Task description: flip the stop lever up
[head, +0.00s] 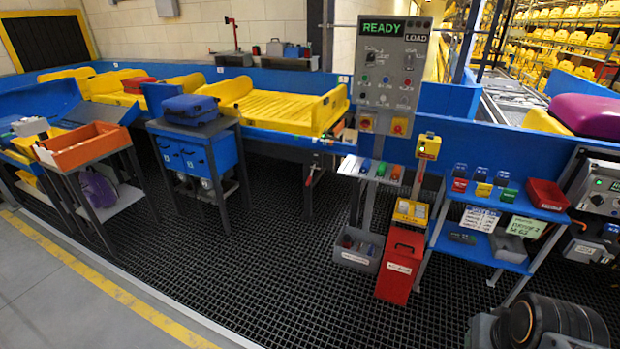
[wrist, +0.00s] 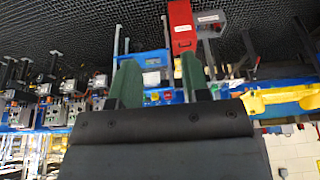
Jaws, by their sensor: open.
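A small red-handled lever (head: 309,179) hangs at the right end of the conveyor, below its blue side rail; it looks like the stop lever and points down. It is small, so its exact tilt is hard to tell. My gripper (wrist: 159,78) shows in the wrist view, with two green-padded fingers apart and nothing between them. The wrist picture is upside down. The gripper is well away from the lever, which I cannot make out clearly in the wrist view. The gripper's fingers do not show in the head view.
A yellow tray (head: 282,108) sits on the conveyor. A control panel (head: 392,82) reading READY stands right of the lever. A red bin (head: 400,264) and a grey bin (head: 358,250) stand below. A blue cart (head: 196,152) is left. The dark grid floor in front is clear.

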